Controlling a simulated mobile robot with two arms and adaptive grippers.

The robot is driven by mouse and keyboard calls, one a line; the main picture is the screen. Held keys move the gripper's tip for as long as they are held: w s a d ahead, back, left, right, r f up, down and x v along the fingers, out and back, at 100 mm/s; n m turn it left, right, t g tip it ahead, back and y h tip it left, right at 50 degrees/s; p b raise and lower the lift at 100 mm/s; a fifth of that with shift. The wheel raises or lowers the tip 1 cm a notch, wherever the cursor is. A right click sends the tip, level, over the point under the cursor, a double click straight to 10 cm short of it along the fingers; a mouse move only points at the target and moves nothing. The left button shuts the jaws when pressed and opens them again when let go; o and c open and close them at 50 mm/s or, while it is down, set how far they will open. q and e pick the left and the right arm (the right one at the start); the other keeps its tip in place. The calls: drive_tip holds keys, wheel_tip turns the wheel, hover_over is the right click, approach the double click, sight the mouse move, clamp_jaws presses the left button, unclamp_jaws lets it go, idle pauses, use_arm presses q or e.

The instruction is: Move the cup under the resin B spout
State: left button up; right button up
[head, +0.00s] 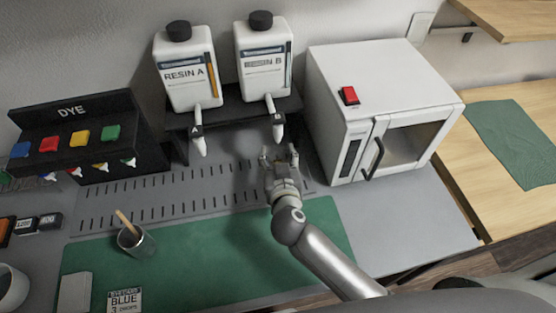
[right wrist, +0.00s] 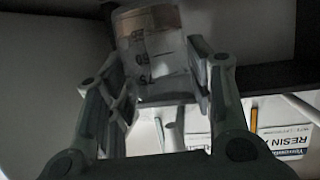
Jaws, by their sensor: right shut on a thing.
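The cup (right wrist: 150,45) shows in the right wrist view as a clear, graduated cup between my right fingers. In the head view it is hard to make out at the fingertips. My right gripper (head: 279,156) is shut on it, just below and in front of the resin B spout (head: 278,130). I cannot tell whether the cup is exactly under the spout's tip. The white resin B bottle (head: 264,72) stands on the black shelf (head: 232,110), right of the resin A bottle (head: 186,75). The resin A spout (head: 199,145) is to the left. My left gripper is out of view.
A white oven-like box (head: 330,105) with a red switch stands close on the right. A black dye rack (head: 85,135) is on the left. A cup with a wooden stick (head: 136,242) stands on the green mat (head: 200,265), near a card reading BLUE (head: 124,299).

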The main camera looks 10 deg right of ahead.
sight(277, 160)
drive_tip(key=shift+w, duration=0.7)
wheel_tip(277, 160, down, 4)
drive_tip(key=shift+r+b, duration=0.2)
drive_tip(key=shift+b, duration=0.55)
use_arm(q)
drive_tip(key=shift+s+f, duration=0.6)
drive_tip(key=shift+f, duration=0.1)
use_arm(e)
drive_tip(key=o, duration=1.1)
drive_tip(key=shift+f, duration=0.1)
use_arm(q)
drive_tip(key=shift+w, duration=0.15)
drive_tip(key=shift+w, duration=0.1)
use_arm(e)
drive_tip(key=p+v, duration=0.1)
drive_tip(key=v, duration=1.1)
drive_tip(key=shift+d, duration=0.1)
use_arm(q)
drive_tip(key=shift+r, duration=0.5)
